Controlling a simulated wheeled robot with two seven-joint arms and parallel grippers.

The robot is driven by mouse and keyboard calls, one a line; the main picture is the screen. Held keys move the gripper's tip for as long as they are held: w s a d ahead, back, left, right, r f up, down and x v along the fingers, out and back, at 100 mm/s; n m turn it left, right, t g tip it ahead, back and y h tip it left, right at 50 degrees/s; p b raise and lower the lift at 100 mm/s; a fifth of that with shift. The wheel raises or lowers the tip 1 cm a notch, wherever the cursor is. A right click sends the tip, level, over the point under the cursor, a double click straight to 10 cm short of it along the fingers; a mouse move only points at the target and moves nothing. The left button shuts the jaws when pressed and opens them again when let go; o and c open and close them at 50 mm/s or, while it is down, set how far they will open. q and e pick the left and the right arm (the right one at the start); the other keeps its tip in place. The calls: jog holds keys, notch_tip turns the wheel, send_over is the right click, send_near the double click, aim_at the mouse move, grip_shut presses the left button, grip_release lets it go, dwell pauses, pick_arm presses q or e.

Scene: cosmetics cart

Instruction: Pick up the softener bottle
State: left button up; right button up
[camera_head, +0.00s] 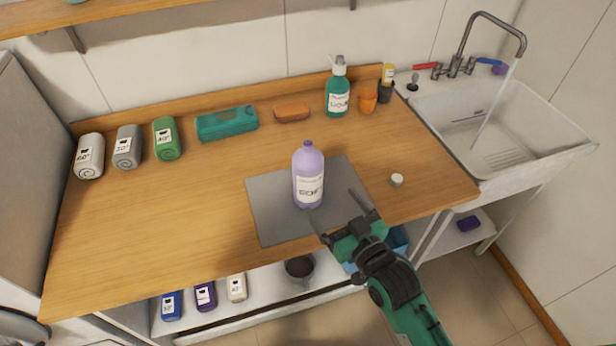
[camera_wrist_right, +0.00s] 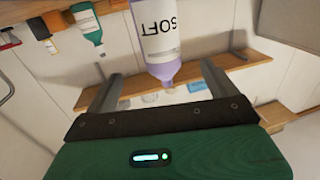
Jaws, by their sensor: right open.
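The softener bottle (camera_head: 308,176) is lilac with a white label reading "SOF" and stands upright on a grey mat (camera_head: 268,222) on the wooden counter. In the right wrist view the bottle (camera_wrist_right: 160,45) appears upside down, beyond the fingers and lined up with the gap between them. My right gripper (camera_head: 332,203) is open and empty, at the front right of the bottle, its two fingers pointing towards it. The fingers (camera_wrist_right: 160,88) look apart from the bottle. My left gripper is not in view.
A small white cap (camera_head: 397,180) lies right of the mat. A sink (camera_head: 500,130) with running water is at right. The left counter is clear.

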aim_at(316, 180)
jog(key=x, duration=0.3)
jog(key=p+x, duration=0.1)
jog(key=x, duration=0.1)
jog(key=p+x, duration=0.1)
jog(key=x, duration=0.2)
jog(key=shift+w+a+r, duration=0.15)
jog(key=shift+w+r, duration=0.1)
jog(key=p+x, duration=0.1)
jog(key=x, duration=0.1)
jog(key=r+p+x, duration=0.1)
jog(key=x, duration=0.1)
jog(key=shift+w+a, duration=0.2)
jog(key=shift+w, duration=0.1)
jog(key=shift+w+a, duration=0.1)
jog(key=shift+w, duration=0.15)
jog(key=c, duration=1.1)
